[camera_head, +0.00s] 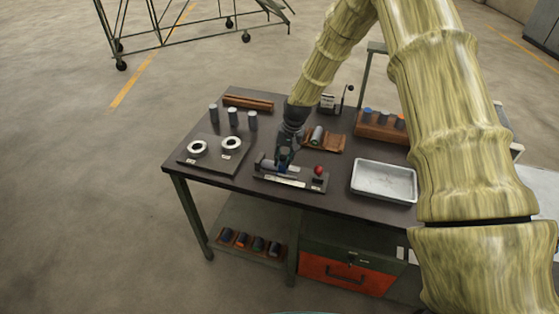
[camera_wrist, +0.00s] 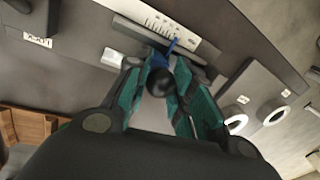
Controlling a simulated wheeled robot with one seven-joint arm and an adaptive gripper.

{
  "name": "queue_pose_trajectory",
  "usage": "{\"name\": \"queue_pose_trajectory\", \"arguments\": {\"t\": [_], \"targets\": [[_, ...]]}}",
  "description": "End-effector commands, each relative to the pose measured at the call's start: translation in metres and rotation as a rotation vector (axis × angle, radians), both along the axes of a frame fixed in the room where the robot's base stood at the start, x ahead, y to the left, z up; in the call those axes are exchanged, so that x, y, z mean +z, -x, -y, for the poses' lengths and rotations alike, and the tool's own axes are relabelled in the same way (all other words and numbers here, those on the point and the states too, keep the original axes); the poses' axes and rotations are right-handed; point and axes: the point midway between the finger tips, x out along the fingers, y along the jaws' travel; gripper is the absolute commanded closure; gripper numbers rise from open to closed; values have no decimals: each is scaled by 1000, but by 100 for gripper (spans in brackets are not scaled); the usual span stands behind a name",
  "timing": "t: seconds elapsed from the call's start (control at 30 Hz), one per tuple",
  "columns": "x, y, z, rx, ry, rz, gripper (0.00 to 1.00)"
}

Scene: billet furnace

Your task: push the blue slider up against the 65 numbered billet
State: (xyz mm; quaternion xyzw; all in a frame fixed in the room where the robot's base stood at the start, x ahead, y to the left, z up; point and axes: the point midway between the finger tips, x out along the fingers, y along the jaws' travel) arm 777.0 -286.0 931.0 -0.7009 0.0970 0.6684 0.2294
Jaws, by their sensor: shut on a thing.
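My gripper (camera_head: 284,160) is over a measuring fixture (camera_head: 290,181) near the front of the dark table. In the wrist view its teal fingers (camera_wrist: 160,68) are closed around a dark round knob (camera_wrist: 161,83). The blue slider (camera_wrist: 176,47) shows just beyond the fingertips, beside a white graduated scale (camera_wrist: 165,22). The knob seems to belong to the slider. In the head view a grey cylinder (camera_head: 263,164), probably a billet, lies at the fixture's left end. No number 65 is readable, and whether slider and billet touch is hidden by the gripper.
A red ball (camera_head: 318,170) stands at the fixture's right end. A plate with two white rings (camera_head: 198,147) is to the left, with several upright grey cylinders (camera_head: 233,117) behind. A metal tray (camera_head: 384,182) is to the right. A wooden cradle (camera_head: 331,145) holds a cylinder behind.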

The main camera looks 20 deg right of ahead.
Motion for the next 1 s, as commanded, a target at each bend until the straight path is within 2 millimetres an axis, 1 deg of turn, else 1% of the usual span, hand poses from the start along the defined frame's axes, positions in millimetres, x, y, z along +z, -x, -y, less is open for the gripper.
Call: {"name": "queue_pose_trajectory", "arguments": {"t": [0.07, 0.3, 0.33, 0.43, 0.77, 0.87, 1.0], "targets": [[-2, 0, 5, -11, 0, 0, 100], [-1, 0, 5, -10, 0, 0, 100], [-1, 0, 5, -10, 0, 0, 71], [-1, 1, 5, -11, 0, 0, 53], [0, 1, 5, -11, 0, 0, 53], [4, 1, 6, -10, 0, 1, 53], [18, 2, 8, -10, 0, 1, 53]]}}
